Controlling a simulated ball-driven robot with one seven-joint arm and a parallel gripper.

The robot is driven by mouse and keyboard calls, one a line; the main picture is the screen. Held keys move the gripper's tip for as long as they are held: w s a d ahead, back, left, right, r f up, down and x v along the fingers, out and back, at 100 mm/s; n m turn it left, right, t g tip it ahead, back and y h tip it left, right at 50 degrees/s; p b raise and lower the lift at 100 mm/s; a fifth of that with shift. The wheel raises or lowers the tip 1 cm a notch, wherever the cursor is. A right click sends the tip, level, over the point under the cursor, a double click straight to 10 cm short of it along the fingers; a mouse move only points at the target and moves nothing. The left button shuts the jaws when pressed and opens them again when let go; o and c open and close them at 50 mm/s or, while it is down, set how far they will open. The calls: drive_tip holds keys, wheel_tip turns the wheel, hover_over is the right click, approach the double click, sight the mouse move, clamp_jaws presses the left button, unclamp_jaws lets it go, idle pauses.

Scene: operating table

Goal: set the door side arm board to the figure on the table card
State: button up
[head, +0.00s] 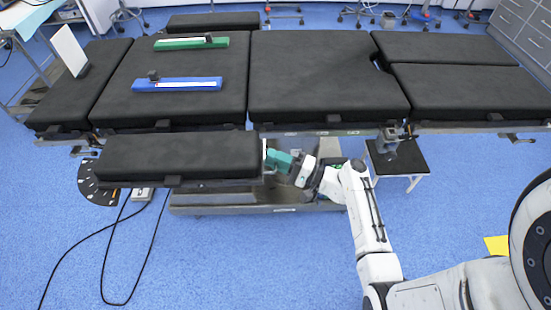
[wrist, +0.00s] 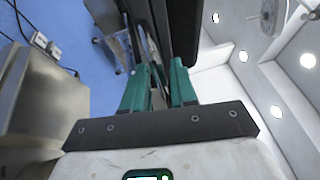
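The near arm board (head: 180,155), a black padded board, lies along the table's near side, at the left. My gripper (head: 270,157) is at its right end, beside a small pale upright piece. In the wrist view my gripper's two green fingers (wrist: 160,85) stand apart, with a narrow grey and dark strip showing between them. I cannot tell whether they touch it. A white card (head: 69,50) stands tilted on the left end of the table; its face is not readable. A dark dial with pale marks (head: 95,186) shows below the board's left end, partly hidden by it.
The operating table (head: 325,80) has black pads. A blue bar (head: 177,85) and a green bar (head: 191,43), each with a scale and dark block, lie on it. Another board (head: 213,22) is on the far side. A small stool (head: 400,160) stands right. Cables cross the floor at left.

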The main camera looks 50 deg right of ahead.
drive_tip(key=shift+r, duration=0.1)
clamp_jaws()
drive_tip(key=shift+d, duration=0.1)
drive_tip(key=shift+r, duration=0.1)
